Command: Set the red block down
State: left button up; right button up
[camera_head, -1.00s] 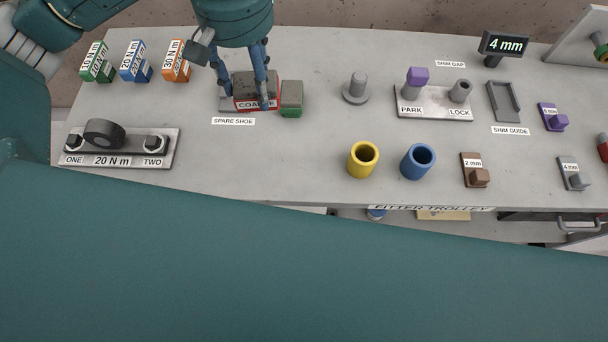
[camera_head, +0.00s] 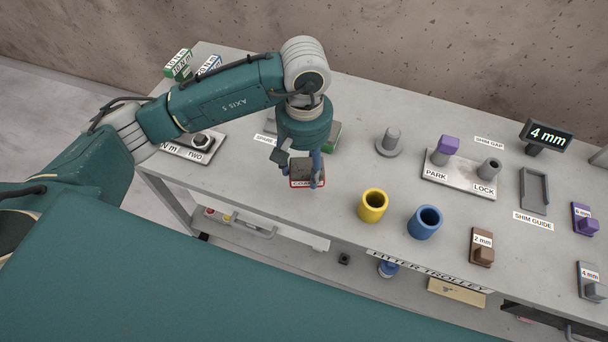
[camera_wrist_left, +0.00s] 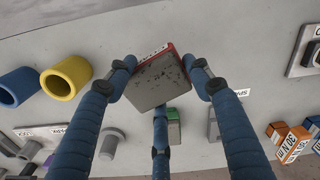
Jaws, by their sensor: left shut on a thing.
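The red block (camera_head: 306,183), grey and rough on one face with red sides and a partly covered label, is between the fingers of my left gripper (camera_head: 307,172), near the front edge of the trolley top. My left gripper is shut on it. In the left wrist view the block (camera_wrist_left: 160,82) sits between two blue fingers, with a third finger below it. It appears to be held above the grey top; its exact height is hard to tell. My right gripper is not in view.
The green block (camera_head: 332,136) is partly hidden behind my left wrist. A yellow cup (camera_head: 373,206) and a blue cup (camera_head: 425,222) stand to the right. A grey flanged post (camera_head: 390,142) and the PARK/LOCK plate (camera_head: 458,181) are beyond them. The trolley's front edge is close.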

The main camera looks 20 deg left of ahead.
aim_at(304, 180)
pick_arm(q)
jog(key=shift+f, duration=0.9)
notch_tip(304, 180, down, 4)
jog(key=shift+f+p, duration=0.1)
jog(key=shift+p, duration=0.6)
jog(key=shift+f, duration=0.1)
jog(key=shift+w+f+b, duration=0.1)
jog(key=shift+f+b, duration=0.1)
jog(key=shift+b, duration=0.1)
jog(key=o, duration=1.4)
jog(key=shift+r, duration=0.1)
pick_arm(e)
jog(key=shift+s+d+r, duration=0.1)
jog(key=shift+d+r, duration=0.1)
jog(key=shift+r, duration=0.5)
